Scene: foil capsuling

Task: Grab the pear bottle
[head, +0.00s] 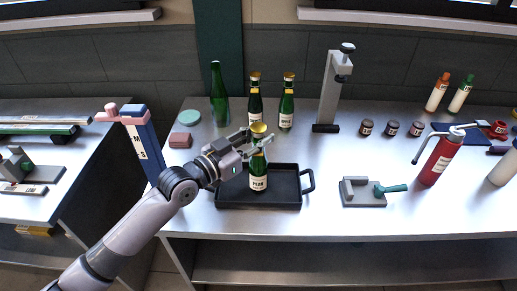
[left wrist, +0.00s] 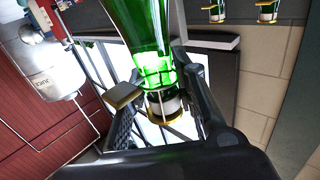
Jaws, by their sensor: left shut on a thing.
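The green pear bottle (head: 258,170), with a gold cap and a white label, is upright at the black tray (head: 230,200). I cannot tell whether its base touches the tray floor. My left gripper (head: 255,147) comes in from the left and is shut on the bottle's upper part, below the cap. In the left wrist view the green bottle (left wrist: 140,22) runs between the fingers of the left gripper (left wrist: 158,84), its gold cap towards the palm. My right gripper is not in view.
Two capped green bottles (head: 255,107) (head: 287,108) and a taller uncapped green bottle (head: 218,100) stand behind the tray. A grey press stand (head: 331,95) is at back right. A small grey fixture with a green handle (head: 364,192) and a red bottle (head: 435,160) are further right.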

